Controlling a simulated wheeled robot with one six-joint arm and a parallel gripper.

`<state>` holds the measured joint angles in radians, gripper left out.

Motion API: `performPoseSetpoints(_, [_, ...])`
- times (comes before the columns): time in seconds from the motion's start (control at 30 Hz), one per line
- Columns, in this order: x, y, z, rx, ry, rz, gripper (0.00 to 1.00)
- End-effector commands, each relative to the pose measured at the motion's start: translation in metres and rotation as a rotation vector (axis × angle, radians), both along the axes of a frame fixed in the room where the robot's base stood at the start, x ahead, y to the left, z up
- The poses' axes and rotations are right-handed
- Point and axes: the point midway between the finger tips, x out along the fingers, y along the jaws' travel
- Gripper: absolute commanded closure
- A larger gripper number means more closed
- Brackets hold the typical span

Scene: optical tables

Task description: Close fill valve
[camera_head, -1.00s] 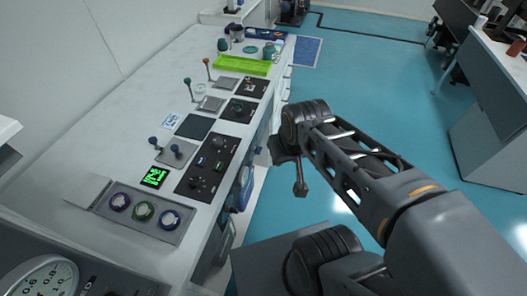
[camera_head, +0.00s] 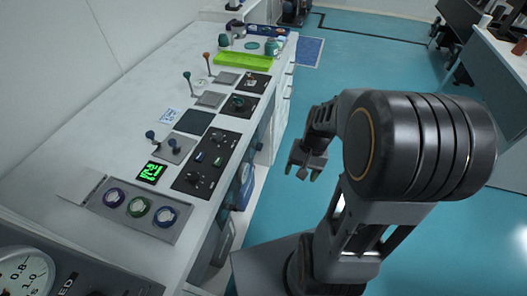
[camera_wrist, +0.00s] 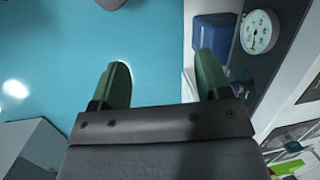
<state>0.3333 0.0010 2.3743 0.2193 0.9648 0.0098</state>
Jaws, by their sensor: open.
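My gripper (camera_head: 303,174) hangs over the blue floor to the right of the bench, apart from the bench controls. In the wrist view its two green fingers (camera_wrist: 160,78) are spread with nothing between them. I cannot tell which control is the fill valve, as no readable label shows. Candidates on the bench are a black panel with knobs (camera_head: 207,163), a second black panel with a dark green round knob (camera_head: 240,104), blue-tipped levers (camera_head: 163,142), a green-tipped lever (camera_head: 189,82) and an orange-tipped lever (camera_head: 207,63).
The white bench (camera_head: 120,124) runs along the left. It carries a panel of round dials (camera_head: 138,208), a green digital display (camera_head: 151,172) and a lime tray (camera_head: 243,61). A pressure gauge (camera_head: 25,275) is at bottom left. Blue floor (camera_head: 390,70) is open to the right.

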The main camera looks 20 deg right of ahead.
Motion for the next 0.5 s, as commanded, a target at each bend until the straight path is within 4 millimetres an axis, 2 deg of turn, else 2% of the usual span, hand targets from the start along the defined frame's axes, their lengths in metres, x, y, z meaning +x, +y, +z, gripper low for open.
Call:
performPoseSetpoints(0.03, [0.002, -0.005, -0.026, 0.072, 0.070, -0.094, 0.30])
performPoseSetpoints(0.2, [0.016, -0.009, -0.086, 0.355, 0.269, -0.441, 0.30])
performPoseSetpoints(0.4, [0.050, -0.020, -0.141, 0.738, 0.442, -0.859, 0.30])
performPoseSetpoints(0.5, [0.073, -0.030, -0.159, 0.934, 0.491, -1.039, 0.30])
